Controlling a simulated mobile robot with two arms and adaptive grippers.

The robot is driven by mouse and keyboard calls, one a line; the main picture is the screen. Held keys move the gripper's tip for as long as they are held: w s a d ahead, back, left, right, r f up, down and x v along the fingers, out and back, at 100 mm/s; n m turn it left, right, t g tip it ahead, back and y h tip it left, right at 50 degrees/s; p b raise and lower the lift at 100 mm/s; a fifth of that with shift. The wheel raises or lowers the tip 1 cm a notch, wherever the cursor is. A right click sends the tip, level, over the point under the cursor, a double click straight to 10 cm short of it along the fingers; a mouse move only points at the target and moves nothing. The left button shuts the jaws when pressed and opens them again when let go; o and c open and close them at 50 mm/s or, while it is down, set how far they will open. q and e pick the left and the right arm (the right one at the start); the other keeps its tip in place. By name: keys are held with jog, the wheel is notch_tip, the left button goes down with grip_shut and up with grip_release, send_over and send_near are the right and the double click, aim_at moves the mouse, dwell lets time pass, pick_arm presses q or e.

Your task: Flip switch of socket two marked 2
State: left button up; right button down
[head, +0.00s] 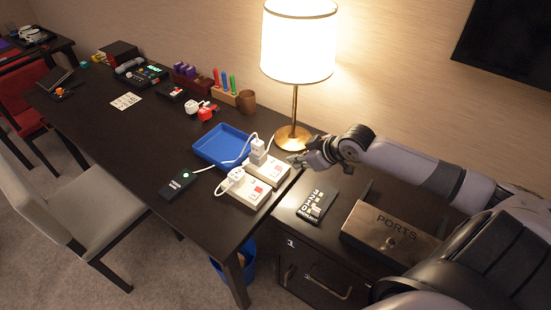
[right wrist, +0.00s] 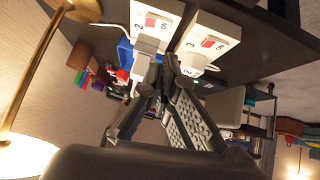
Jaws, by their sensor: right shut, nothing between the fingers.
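Two white sockets with red switches stand side by side at the table's right end. The wrist view shows their printed numbers. Socket 2 (right wrist: 172,8) is the one nearer the lamp, in the head view the farther socket (head: 265,166). Its red switch (head: 277,168) shows beside its plug. Socket 3 (right wrist: 222,28) is beside it, nearer in the head view (head: 240,195), with its own red switch (right wrist: 208,42). My right gripper (head: 294,160) is shut and empty, just right of socket 2; its fingers (right wrist: 163,65) show dark in the wrist view. My left gripper is not in view.
The lit lamp (head: 294,105) stands close behind the sockets and my right gripper. A blue tray (head: 210,145) and a black box with a green light (head: 178,185) are to the left. White plugs and cables sit on the sockets. A wooden PORTS box (head: 390,238) stands right.

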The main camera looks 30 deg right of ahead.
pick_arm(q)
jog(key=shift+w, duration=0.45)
pick_arm(e)
jog(key=r, duration=0.1)
jog(key=w+d, duration=0.1)
jog(key=r, duration=0.1)
jog(key=shift+w+d+r, duration=0.25)
jog(key=shift+d+r, duration=0.05)
jog(key=p, duration=0.1)
send_over(281, 169)
jog(key=f, duration=0.7)
jog(key=shift+a, duration=0.3)
notch_tip(281, 169, down, 3)
jog(key=shift+d+r, duration=0.15)
jog(key=shift+r, duration=0.05)
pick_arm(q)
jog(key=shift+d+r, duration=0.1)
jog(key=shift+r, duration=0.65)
pick_arm(e)
jog(key=shift+d+f, duration=0.1)
jog(key=shift+f, duration=0.65)
